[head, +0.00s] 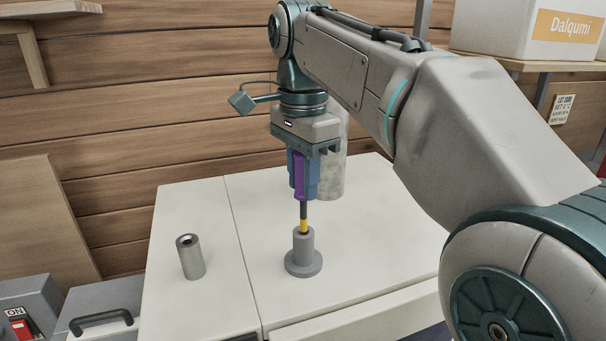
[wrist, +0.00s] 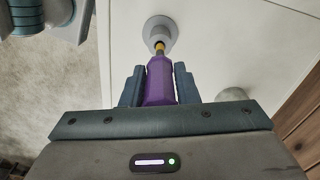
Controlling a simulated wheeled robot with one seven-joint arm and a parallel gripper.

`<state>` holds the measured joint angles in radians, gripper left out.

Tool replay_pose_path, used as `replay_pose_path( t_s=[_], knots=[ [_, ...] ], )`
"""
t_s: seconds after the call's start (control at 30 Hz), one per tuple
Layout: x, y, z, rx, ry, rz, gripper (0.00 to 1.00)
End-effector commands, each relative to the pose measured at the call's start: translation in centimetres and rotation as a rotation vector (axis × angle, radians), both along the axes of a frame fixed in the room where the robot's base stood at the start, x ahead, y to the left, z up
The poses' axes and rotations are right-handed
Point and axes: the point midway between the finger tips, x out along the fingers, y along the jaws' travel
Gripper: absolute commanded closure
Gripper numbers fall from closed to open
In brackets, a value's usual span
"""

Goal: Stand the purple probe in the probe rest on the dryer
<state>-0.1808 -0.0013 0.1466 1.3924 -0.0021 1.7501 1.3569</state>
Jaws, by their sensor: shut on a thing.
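The purple probe (head: 299,178) is upright in my gripper (head: 304,180), its dark shaft and yellow tip pointing down. In the wrist view the purple probe handle (wrist: 159,80) sits between the two blue fingers of my gripper (wrist: 159,84), which is shut on it. The grey probe rest (head: 303,258), a round base with a short upright tube, stands on the white dryer top (head: 350,240). The yellow tip is at the mouth of the tube; I cannot tell whether it is inside. The probe rest also shows in the wrist view (wrist: 161,28), behind the tip.
A grey metal cylinder (head: 191,257) with a hole in its top stands to the left on the white surface. A larger grey cylinder (head: 332,165) stands behind my gripper. A grey box with a black handle (head: 100,318) is at the lower left. The dryer top around the rest is clear.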

Motion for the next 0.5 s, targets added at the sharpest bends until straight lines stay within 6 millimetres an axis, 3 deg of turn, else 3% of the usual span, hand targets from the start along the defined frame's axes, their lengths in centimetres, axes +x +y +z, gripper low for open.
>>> replay_pose_path(
  t_s=[0.5],
  knots=[
    [0.0,0.0,-1.4,0.0,0.0,0.0,1.0]
  ],
)
